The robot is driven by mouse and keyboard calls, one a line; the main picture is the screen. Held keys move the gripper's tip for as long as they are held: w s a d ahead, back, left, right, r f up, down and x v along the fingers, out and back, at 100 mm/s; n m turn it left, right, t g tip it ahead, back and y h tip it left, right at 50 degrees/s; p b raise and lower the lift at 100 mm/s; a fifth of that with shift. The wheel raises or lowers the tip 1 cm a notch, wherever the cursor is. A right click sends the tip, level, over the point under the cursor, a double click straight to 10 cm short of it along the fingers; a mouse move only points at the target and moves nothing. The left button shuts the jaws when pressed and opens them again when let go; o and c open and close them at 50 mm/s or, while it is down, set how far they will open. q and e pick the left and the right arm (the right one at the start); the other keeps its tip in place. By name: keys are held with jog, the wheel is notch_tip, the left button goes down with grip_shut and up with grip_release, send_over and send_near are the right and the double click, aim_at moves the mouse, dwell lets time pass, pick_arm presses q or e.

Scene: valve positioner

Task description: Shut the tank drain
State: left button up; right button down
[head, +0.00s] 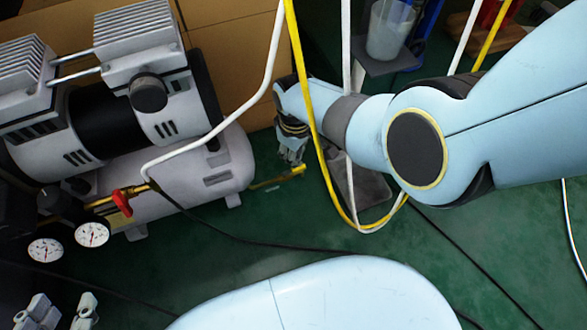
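The compressor's silver tank (215,160) lies at the left. A thin brass pipe (265,183) leaves its right end low down and ends in a small yellow handle (292,171), which looks like the tank drain. My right gripper (292,157) hangs fingers down just above and beside this handle. Its fingers look close together, but whether they touch the handle or grip anything is too small to tell. My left gripper (62,314) is at the bottom left corner, its two fingers apart and nothing visible between them.
A red-handled valve (122,202) and two gauges (92,235) sit at the tank's front left. Yellow and white hoses (318,130) hang in front of my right forearm. A black cable crosses the green floor (230,255). Cardboard (235,60) stands behind.

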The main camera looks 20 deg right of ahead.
jog(key=shift+w+d+f, duration=0.1)
jog(key=shift+d+f, duration=0.15)
jog(key=shift+f, duration=0.4)
jog(key=shift+s+d+r+p, duration=0.15)
jog(key=shift+s+p, duration=0.2)
jog(key=shift+s, duration=0.55)
